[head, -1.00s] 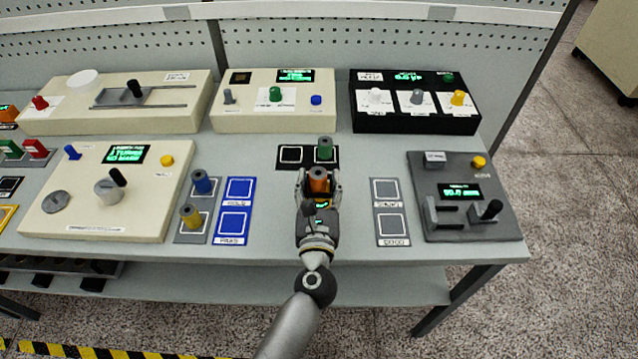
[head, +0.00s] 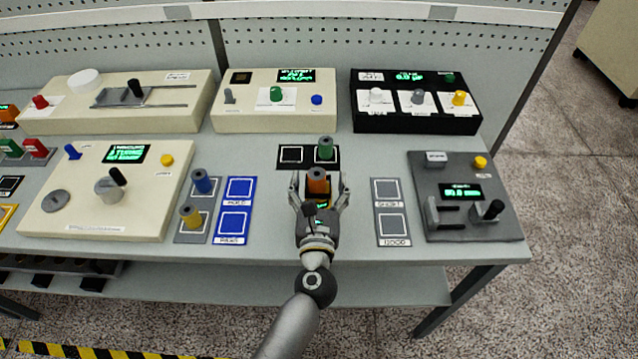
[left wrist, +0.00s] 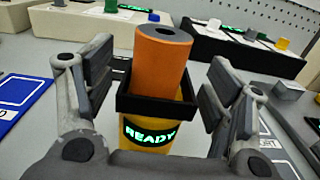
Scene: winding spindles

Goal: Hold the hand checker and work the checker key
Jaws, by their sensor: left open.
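The hand checker, a yellow body with a black square collar (left wrist: 150,105) and a lit "READY" display, shows in the left wrist view. An orange spindle (left wrist: 162,62) with a grey top stands upright in the collar; it also shows in the head view (head: 318,182). My left gripper (head: 319,186) is open, with one finger on each side of the checker. In the left wrist view both finger pads (left wrist: 160,92) stand apart from it, with gaps on both sides. The checker key cannot be made out clearly. The checker's lower part is hidden by my gripper. My right gripper is not in view.
A green spindle (head: 325,148) stands on a black pad just behind the checker. Blue pads (head: 233,222) lie to the left, grey pads (head: 391,225) to the right. A dark grey gauge box (head: 466,228) stands farther right. Bare tabletop lies on both sides of my gripper.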

